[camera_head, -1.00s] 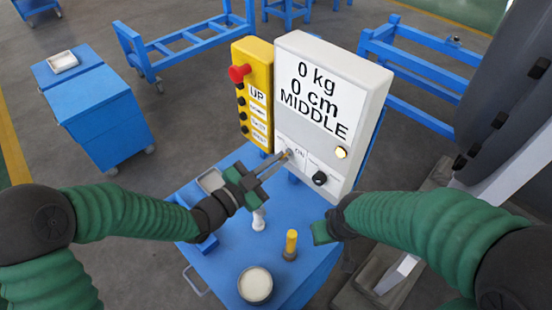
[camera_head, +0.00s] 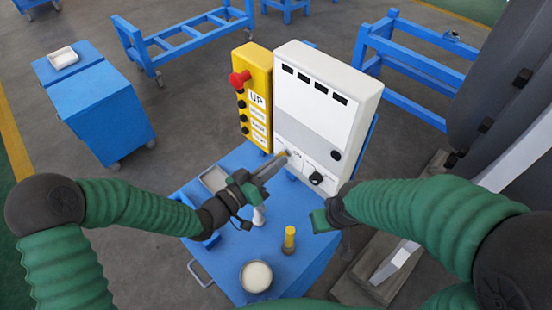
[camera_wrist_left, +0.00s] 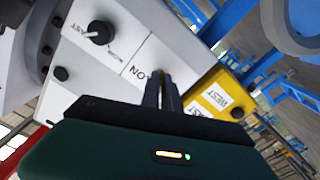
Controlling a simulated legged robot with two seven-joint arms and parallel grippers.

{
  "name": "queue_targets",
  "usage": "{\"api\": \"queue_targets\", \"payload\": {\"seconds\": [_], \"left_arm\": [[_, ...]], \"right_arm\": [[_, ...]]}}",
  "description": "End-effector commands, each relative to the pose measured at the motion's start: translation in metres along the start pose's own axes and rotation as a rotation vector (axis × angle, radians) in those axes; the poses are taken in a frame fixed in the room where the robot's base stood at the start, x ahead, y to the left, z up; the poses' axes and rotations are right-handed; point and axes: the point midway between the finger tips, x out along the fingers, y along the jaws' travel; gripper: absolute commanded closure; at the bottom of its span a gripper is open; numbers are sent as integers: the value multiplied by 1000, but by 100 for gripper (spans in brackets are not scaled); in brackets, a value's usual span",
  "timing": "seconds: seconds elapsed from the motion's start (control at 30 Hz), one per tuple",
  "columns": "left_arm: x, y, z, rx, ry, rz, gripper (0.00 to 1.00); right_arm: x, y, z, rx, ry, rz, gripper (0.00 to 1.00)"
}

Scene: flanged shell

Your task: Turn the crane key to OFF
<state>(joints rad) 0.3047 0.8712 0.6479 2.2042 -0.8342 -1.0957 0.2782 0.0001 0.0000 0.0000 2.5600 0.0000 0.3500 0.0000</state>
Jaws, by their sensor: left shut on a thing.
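The white control box (camera_head: 320,110) stands at the back of the blue cart, its display blank with several dark slots. The crane key (camera_head: 284,154) is on the lower left of its front, beside an ON label. My left gripper (camera_head: 280,160) reaches it from the left, its fingers shut on the key. In the left wrist view the left fingers (camera_wrist_left: 161,92) meet the panel at the ON label and hide most of the key. My right gripper (camera_head: 320,220) hangs over the cart's right side, away from the box; its fingers are not clear.
A yellow button box (camera_head: 252,95) with a red knob stands left of the control box. A black selector knob (camera_head: 316,178) is right of the key. A yellow-topped peg (camera_head: 289,239) and a round white-filled bowl (camera_head: 256,277) stand on the blue cart (camera_head: 225,262).

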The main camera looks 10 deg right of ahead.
Motion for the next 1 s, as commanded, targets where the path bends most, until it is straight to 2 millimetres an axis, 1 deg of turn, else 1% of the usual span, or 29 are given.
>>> {"api": "queue_targets", "payload": {"seconds": [0.03,0.1,0.43,0.67,1.0], "left_arm": [[0,0,-4,-36,5,-2,100],[0,0,-4,-88,5,-2,100],[0,-1,-3,-263,6,-2,100],[0,-2,-3,-307,8,-2,100],[0,-2,-3,-312,9,-3,100]], "right_arm": [[-5,0,-1,0,0,0,64],[-8,0,-2,0,0,0,64],[-16,0,-4,0,0,0,64],[-17,0,-4,0,0,0,64],[-17,0,-4,0,0,0,64]]}}
